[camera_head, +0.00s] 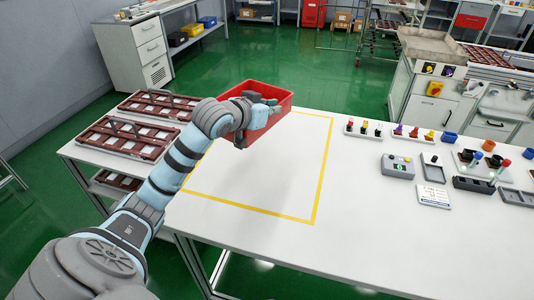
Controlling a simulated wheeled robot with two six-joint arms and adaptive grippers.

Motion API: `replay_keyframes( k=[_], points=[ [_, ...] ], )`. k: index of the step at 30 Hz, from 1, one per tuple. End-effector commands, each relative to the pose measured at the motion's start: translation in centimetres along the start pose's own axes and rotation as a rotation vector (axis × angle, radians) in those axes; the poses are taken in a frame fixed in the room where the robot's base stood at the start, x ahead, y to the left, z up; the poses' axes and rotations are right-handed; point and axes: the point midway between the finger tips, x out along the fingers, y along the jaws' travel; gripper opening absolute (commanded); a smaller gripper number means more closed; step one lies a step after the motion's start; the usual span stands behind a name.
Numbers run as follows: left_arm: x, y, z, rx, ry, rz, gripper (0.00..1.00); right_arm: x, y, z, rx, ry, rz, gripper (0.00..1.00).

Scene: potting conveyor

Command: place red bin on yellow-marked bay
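The red bin (268,125) is an open box at the far part of the white table, over the far side of the yellow-marked bay (322,180). It appears raised above the tabletop, with a faint shadow on the bay below. My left gripper (264,102) is at the bin's near side and looks shut on its wall; the wrist hides part of the bin and the fingers' contact is small in view. The bay is a yellow outline on the white table, bare inside; the bin and my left arm cover its far and left parts. My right gripper is not in view.
At right on the table are small coloured parts in holders (412,132), a grey button box (397,166) and dark trays (473,185). The table between bay and parts is clear.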

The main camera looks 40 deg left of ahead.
Motion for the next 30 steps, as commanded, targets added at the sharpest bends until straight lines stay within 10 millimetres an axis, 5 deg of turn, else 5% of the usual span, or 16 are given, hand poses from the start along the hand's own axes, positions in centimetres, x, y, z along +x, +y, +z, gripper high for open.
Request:
replay_keyframes(
  k=[6, 9, 19, 30],
  points=[
    [1.2, -3.2, -1.7, -0.103, 0.000, -0.250, 0.00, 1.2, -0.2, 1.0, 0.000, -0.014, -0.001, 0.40],
    [1.6, -3.7, -1.1, -0.116, -0.004, -0.294, 0.00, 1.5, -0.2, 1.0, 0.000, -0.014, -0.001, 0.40],
    [6.0, -3.7, 9.8, -0.113, -0.007, -0.297, 0.00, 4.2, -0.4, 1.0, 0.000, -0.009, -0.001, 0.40],
    [8.6, -3.7, 16.1, -0.112, -0.003, -0.297, 0.00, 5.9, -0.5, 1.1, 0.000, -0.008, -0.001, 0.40]
  ],
)
